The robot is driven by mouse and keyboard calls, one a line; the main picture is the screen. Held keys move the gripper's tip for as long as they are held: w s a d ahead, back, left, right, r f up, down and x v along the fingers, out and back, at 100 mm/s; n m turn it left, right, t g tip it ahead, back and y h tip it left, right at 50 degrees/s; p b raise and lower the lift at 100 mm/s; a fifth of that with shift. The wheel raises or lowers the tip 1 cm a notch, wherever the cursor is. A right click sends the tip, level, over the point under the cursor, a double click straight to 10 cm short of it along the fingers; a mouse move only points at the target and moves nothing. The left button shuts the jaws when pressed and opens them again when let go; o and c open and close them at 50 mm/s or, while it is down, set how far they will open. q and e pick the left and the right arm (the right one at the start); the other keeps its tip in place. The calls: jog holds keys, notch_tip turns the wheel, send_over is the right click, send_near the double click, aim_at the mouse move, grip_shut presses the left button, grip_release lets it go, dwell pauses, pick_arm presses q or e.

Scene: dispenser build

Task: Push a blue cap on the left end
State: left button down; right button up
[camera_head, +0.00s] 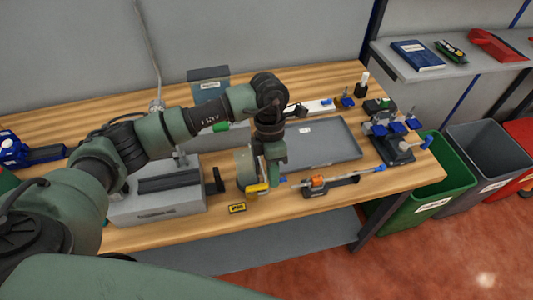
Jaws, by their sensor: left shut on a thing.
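My left gripper (278,172) comes down over the front middle of the bench, its fingers small and partly hidden by its own wrist. It is shut on a small blue cap (283,180), which shows at its lower right side. Just right of the cap, a thin rod (345,177) lies roughly level in a small stand with an orange clamp (318,183). The rod's left end is close to the blue cap; I cannot tell whether they touch. Another blue piece (381,168) is at the rod's right end. My right gripper is not in view.
A grey tray (335,155) lies behind the rod. A dark fixture with blue parts (393,150) stands at right. Green (440,200) and grey bins stand beyond the bench.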

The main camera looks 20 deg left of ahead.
pick_arm(q)
jog(key=shift+w+d+f+b, duration=0.1)
jog(key=shift+f+b, duration=0.15)
jog(key=shift+f, duration=0.3)
jog(key=shift+w+d+f+b, duration=0.1)
jog(key=shift+f+b, duration=0.15)
jog(key=shift+f, duration=0.3)
jog(key=shift+b+x, duration=0.55)
jog(key=shift+x, duration=0.4)
jog(key=shift+w+a+f+b, duration=0.15)
jog(key=shift+f+b, duration=0.15)
jog(key=shift+f, duration=0.35)
jog(key=shift+w+d+f+b, duration=0.1)
jog(key=shift+w+d+b, duration=0.1)
jog(key=shift+b, duration=0.2)
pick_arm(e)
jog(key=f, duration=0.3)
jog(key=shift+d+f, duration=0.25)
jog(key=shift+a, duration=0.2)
pick_arm(q)
jog(key=shift+b, duration=0.45)
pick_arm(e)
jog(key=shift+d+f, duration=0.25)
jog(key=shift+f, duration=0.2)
